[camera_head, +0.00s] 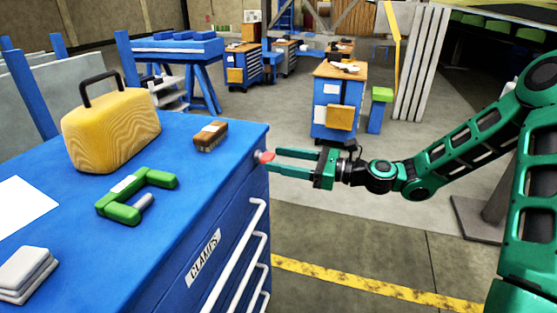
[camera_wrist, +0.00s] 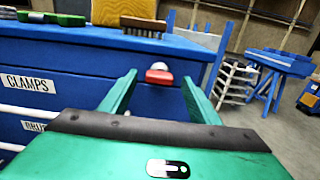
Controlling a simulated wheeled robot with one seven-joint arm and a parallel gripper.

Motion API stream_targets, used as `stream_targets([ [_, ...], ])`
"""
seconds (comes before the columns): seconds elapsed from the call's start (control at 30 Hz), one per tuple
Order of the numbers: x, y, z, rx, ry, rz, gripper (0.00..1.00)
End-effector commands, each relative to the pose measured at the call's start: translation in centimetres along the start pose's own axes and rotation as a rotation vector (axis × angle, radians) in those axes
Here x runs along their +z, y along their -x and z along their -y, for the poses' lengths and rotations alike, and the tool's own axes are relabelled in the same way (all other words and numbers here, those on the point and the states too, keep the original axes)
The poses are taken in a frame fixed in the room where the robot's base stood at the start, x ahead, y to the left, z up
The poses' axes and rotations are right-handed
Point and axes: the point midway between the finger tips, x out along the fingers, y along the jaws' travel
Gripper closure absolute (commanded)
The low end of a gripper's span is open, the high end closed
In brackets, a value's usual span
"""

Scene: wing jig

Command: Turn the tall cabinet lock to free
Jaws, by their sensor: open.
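A small red lock tab (camera_head: 266,156) with a pale round part sticks out from the blue drawer cabinet (camera_head: 215,215), near its top corner. In the wrist view the red tab (camera_wrist: 159,76) lies roughly level, below the pale round part (camera_wrist: 161,66). My gripper (camera_head: 275,161) is open, its two green fingers reaching left toward the cabinet with the tab near their tips. In the wrist view my gripper (camera_wrist: 160,88) has one finger on each side of the tab. I cannot tell whether either finger touches it. No lock marking is readable.
On the cabinet top are a yellow wooden-looking case (camera_head: 110,125), a brush (camera_head: 210,136), a green clamp (camera_head: 135,195) and grey blocks (camera_head: 30,272). White drawer handles (camera_head: 240,255) jut out below the lock. The floor right of the cabinet is open, with a yellow stripe (camera_head: 370,287).

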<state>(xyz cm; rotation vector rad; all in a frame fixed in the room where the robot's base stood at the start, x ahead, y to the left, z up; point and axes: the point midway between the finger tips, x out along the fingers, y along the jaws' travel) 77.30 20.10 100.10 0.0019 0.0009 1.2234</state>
Motion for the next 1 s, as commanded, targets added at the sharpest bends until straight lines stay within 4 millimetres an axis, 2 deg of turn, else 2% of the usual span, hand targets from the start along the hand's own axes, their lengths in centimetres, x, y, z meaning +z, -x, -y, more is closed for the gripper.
stream_targets([
  [0.17, -0.02, -1.23, 0.03, -0.001, 0.001, -0.001, 0.44],
  [0.47, -0.02, -1.42, 0.01, -0.001, 0.001, -0.001, 0.44],
  [0.63, -0.03, -1.41, 0.02, -0.001, 0.001, -0.001, 0.82],
  [0.67, -0.03, -1.4, 0.02, -0.001, 0.001, -0.001, 0.85],
  [1.0, -0.04, -1.38, 0.07, -0.002, 0.04, -0.001, 0.85],
])
